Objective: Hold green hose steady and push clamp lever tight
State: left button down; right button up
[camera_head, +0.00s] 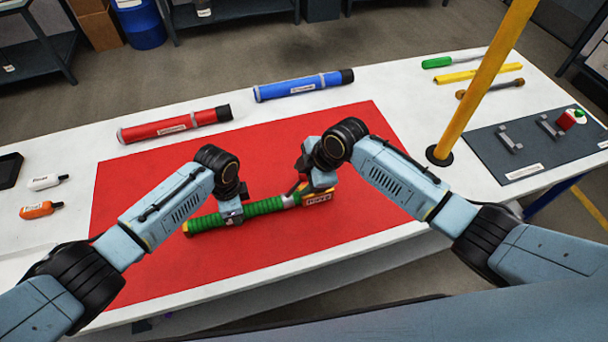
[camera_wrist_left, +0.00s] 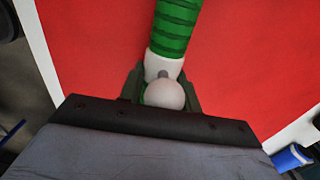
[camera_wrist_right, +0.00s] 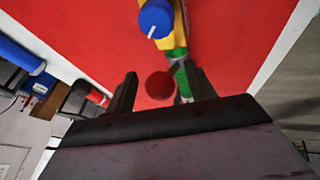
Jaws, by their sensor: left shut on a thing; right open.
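The green ribbed hose (camera_head: 265,207) lies across the red mat (camera_head: 370,140). My left gripper (camera_head: 231,214) is shut around it near its left part; the left wrist view shows the hose (camera_wrist_left: 178,28) running up from the fingers (camera_wrist_left: 163,90), with a pale band and a pale round shape there. The hose's right end meets a yellow labelled fitting (camera_head: 318,198) with a silver clamp (camera_head: 290,199). My right gripper (camera_head: 318,182) is open just above the fitting. In the right wrist view, a red round knob (camera_wrist_right: 160,85), likely the clamp lever's, shows between the open fingers (camera_wrist_right: 162,88).
A red tube (camera_head: 175,124) and a blue tube (camera_head: 303,86) lie behind the mat. A yellow post (camera_head: 485,75) stands right of it. A grey plate (camera_head: 525,150) with brackets is at the right; two small bottles (camera_head: 44,182) are at the left.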

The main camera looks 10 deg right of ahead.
jog(key=c, duration=1)
jog(key=shift+c, duration=0.3)
pick_arm(q)
jog(key=shift+s+d+r, duration=0.1)
jog(key=shift+d, duration=0.05)
pick_arm(e)
jog(key=shift+s+d+f, duration=0.1)
jog(key=shift+d+f, duration=0.05)
jog(key=shift+f, duration=0.45)
